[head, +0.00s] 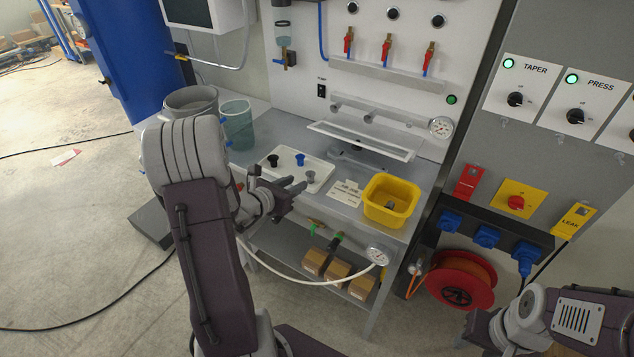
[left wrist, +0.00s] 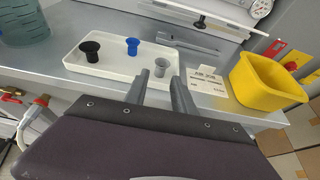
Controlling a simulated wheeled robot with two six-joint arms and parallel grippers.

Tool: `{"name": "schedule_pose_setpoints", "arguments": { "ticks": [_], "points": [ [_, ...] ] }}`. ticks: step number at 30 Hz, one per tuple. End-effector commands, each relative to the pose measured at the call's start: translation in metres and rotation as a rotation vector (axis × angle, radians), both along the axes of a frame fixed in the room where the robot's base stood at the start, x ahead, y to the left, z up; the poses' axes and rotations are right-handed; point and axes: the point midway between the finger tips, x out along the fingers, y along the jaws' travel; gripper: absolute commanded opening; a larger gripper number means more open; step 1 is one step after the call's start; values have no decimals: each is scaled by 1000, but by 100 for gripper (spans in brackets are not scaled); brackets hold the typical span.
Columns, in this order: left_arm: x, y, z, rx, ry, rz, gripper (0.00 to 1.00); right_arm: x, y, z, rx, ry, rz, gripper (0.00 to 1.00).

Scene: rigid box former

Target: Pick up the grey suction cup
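The grey suction cup (head: 311,176) stands on the white tray (head: 318,186) on the bench, to the right of the black and blue cups. In the left wrist view the grey cup (left wrist: 161,67) shows just beyond the fingertips, near the tray's right end. My left gripper (head: 297,186) is open and empty at the tray's front edge; its two fingers (left wrist: 160,78) are apart and the cup shows between their tips. My right arm is at the lower right of the head view, far from the tray; its fingers are not clear.
A black cup (head: 272,160) and a blue cup (head: 300,160) share the tray. A paper label (head: 346,192) and a yellow bin (head: 403,187) with a small grey item inside lie to the right. A translucent teal container (head: 237,125) stands at the left; a panel with valves rises behind.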

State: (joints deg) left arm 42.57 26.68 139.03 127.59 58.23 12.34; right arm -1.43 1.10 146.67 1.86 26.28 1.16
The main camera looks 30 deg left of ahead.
Motion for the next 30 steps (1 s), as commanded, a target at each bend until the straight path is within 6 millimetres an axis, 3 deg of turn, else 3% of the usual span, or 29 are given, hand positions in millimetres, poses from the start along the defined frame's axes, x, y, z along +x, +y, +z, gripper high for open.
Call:
{"name": "schedule_pose_setpoints", "arguments": {
  "ticks": [13,21,29,30],
  "points": [
    [39,-5,-15,1,1,-7,31,0,0,1,0,0,0,44],
    [81,-9,-33,2,1,-6,31,0,0,3,0,0,0,44],
    [84,-8,-34,2,1,-4,31,0,0,2,0,0,0,44],
    [84,-8,-34,1,1,-5,20,0,0,2,0,0,0,44]
  ]
}}
